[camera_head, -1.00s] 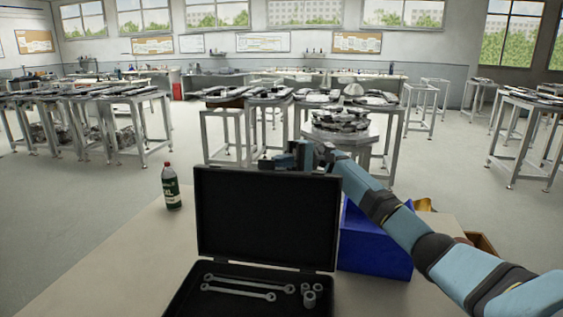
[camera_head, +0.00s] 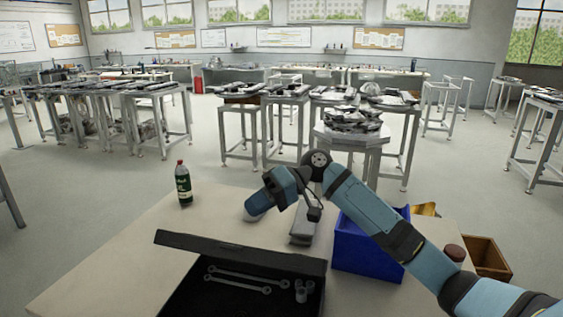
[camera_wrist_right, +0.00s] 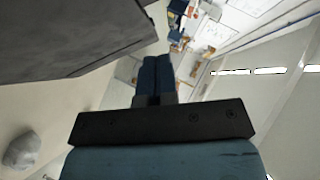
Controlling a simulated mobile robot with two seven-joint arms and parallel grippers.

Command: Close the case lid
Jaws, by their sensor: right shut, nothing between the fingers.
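The black case (camera_head: 230,296) lies on the table at the bottom of the head view. Its lid (camera_head: 240,256) is tipped forward partway over the base, not flat on it. Two wrenches (camera_head: 238,280) and several small sockets (camera_head: 301,291) show inside beneath it. My right gripper (camera_head: 258,204) is behind the lid and looks shut and empty. In the right wrist view the shut fingers (camera_wrist_right: 157,72) are beside a large dark panel (camera_wrist_right: 75,38), which looks like the lid. I cannot tell whether they touch it. My left gripper is not in view.
A green bottle (camera_head: 183,184) stands behind the case at the left. A grey block (camera_head: 302,228) is behind the case under my right arm. A blue bin (camera_head: 365,254) and a wooden box (camera_head: 487,257) are to the right. The table's left part is clear.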

